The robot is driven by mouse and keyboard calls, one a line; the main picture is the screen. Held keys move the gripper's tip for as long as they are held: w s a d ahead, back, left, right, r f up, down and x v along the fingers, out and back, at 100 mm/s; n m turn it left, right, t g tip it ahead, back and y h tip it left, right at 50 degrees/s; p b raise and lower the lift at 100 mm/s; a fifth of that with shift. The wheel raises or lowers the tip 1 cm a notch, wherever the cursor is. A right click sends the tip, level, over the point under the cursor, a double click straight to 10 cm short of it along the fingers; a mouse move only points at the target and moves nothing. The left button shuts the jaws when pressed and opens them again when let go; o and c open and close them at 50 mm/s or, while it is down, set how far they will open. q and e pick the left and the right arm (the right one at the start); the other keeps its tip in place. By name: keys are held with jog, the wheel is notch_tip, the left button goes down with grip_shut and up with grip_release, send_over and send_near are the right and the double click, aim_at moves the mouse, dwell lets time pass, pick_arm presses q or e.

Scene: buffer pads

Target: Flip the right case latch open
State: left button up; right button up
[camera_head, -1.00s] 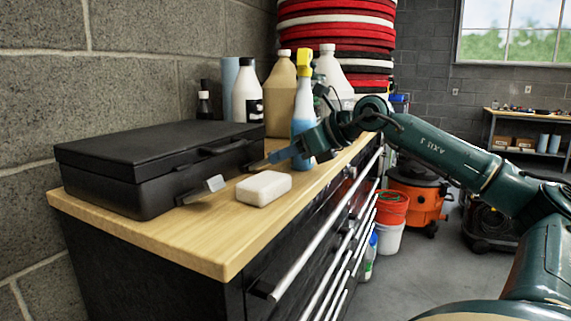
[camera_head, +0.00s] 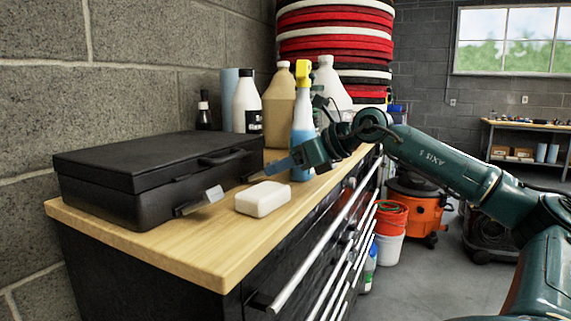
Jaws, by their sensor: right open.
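The black case (camera_head: 150,170) lies shut on the wooden worktop, with its handle (camera_head: 222,157) on the front face. The left latch (camera_head: 200,201), a silver plate, sticks out from the front near the case's left end. My right gripper (camera_head: 258,175) is open, its fingers pointing left at the right end of the case's front, where the right latch belongs. The fingers cover that spot, so I cannot tell the right latch's position or whether they touch it. My left gripper is out of view.
A white block (camera_head: 263,198) lies just in front of the case, close below my right gripper. A blue spray bottle (camera_head: 302,125) stands right behind the gripper, with white (camera_head: 246,102) and tan (camera_head: 279,105) bottles further back. The front worktop (camera_head: 190,255) is clear.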

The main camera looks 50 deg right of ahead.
jog(key=v, duration=1.3)
jog(key=shift+b, duration=0.4)
jog(key=shift+d+r, duration=0.1)
jog(key=shift+r, duration=0.05)
